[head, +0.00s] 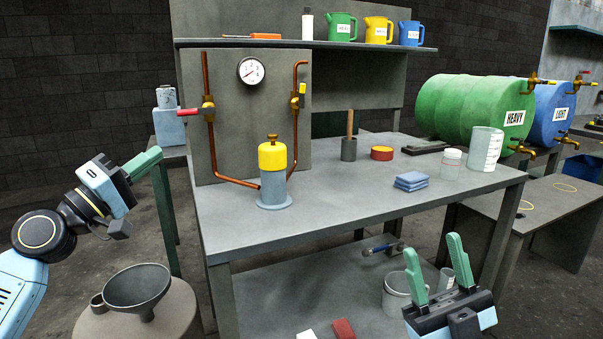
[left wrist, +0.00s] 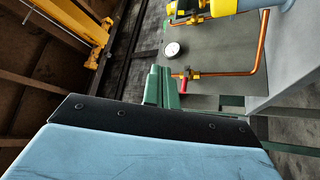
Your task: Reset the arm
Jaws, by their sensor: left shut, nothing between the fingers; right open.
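My left gripper (head: 146,163) is at the left of the head view, to the left of the workbench and above the floor. Its green fingers are together with nothing between them. In the left wrist view its fingers (left wrist: 160,85) point away from the camera towards the gauge panel. My right gripper (head: 436,269) is at the lower right of the head view, in front of the bench's front edge. Its two green fingers point up and stand apart, with nothing between them.
The grey workbench (head: 350,203) carries a yellow-topped cylinder (head: 272,158), blue cloths (head: 411,180), jars and a beaker (head: 485,150). A panel with copper pipes and a gauge (head: 251,71) stands behind. A funnel (head: 137,287) sits below my left gripper. Green and blue drums (head: 470,107) are at right.

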